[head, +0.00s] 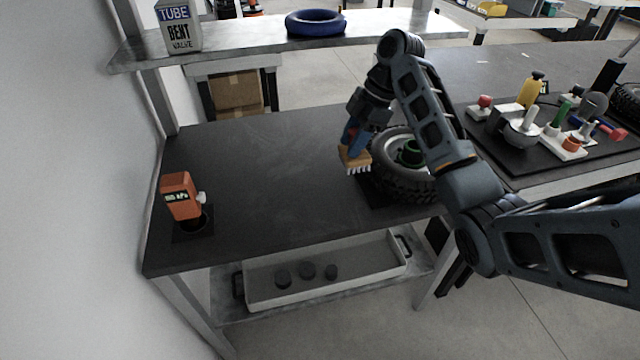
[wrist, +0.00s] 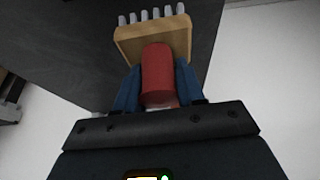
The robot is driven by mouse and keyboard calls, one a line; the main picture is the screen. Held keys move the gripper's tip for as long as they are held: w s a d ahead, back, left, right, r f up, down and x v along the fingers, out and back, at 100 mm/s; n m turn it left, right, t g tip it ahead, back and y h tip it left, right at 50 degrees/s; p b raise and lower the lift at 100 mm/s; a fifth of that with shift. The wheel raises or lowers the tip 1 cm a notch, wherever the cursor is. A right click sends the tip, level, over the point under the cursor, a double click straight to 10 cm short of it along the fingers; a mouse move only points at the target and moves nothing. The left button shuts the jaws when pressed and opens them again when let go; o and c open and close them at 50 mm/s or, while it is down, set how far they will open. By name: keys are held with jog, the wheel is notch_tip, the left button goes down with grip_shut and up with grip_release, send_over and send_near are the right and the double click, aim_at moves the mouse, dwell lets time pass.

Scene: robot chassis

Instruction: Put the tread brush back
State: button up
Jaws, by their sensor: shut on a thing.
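The tread brush has a tan wooden block (head: 355,158) with pale bristles and a red handle, which shows in the wrist view (wrist: 157,72). My gripper (head: 351,138) is shut on the red handle, with one blue finger on each side of it in the wrist view (wrist: 158,88). The brush hangs with its bristles downward in the head view, just left of the wheel. I cannot tell whether the bristles touch anything. The wheel (head: 388,178), a black knobbly tyre with a green hub part, lies on a dark mat, partly hidden by my arm.
An orange gauge (head: 179,195) stands at the bench's left end, by a dark round holder. A black board (head: 510,172) with several tools lies at the right. A shelf above holds a tube box (head: 178,27) and blue ring (head: 315,22). The middle-left benchtop (head: 265,180) is clear.

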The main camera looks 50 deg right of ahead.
jog(key=shift+w+a+f+p, duration=0.4)
jog(key=shift+w+a+f, duration=0.1)
jog(key=shift+a+f, duration=0.8)
jog(key=shift+w+a+f+p, duration=0.35)
jog(key=shift+w+a+f, duration=0.2)
jog(key=shift+a+f, duration=0.75)
jog(key=shift+w+a+f+p, duration=0.45)
jog(key=shift+a+f, duration=0.4)
jog(key=shift+f, duration=0.8)
jog(key=shift+f, duration=0.1)
jog(key=shift+f, duration=0.1)
jog(key=o, duration=1)
jog(key=v, duration=1.2)
jog(key=shift+w+r+b, duration=0.15)
jog(key=shift+r+b, duration=0.1)
jog(key=shift+b, duration=0.15)
